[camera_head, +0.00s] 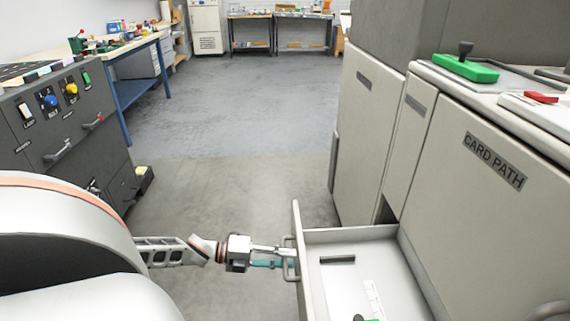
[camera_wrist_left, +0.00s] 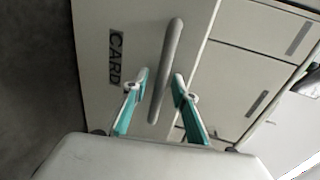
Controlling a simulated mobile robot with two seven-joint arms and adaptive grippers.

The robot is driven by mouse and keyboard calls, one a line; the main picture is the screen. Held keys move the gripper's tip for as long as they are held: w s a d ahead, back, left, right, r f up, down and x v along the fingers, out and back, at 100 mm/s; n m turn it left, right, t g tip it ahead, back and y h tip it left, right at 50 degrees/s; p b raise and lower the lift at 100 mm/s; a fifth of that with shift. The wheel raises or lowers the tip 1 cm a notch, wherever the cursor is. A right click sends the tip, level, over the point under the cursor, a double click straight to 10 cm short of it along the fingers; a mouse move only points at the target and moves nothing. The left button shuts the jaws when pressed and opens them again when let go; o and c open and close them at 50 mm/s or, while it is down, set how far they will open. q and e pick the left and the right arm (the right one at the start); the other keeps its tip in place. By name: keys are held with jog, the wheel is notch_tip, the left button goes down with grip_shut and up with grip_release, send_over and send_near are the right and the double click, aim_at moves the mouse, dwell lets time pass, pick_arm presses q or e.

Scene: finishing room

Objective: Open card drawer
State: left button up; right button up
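The card drawer (camera_head: 310,276) stands pulled out from the grey cabinet at the lower right in the head view, its inside showing. In the left wrist view its pale front (camera_wrist_left: 95,85) bears a label reading CARD. The drawer's bar handle (camera_head: 289,259) also shows in the wrist view (camera_wrist_left: 172,45). My left gripper (camera_head: 282,257) is at the handle, with its teal fingers (camera_wrist_left: 161,82) on either side of the bar. The fingers are apart, with a gap visible beside the bar. My right gripper is in neither view.
The drawer holds a dark bar (camera_head: 337,259) and a white strip (camera_head: 373,299). A panel marked CARD PATH (camera_head: 480,200) rises behind it. A green block with a black knob (camera_head: 466,68) sits on the cabinet top. A dark control cabinet (camera_head: 60,130) stands left. The floor between is clear.

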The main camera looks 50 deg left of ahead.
pick_arm(q)
jog(key=v, duration=1.2)
dwell(0.5)
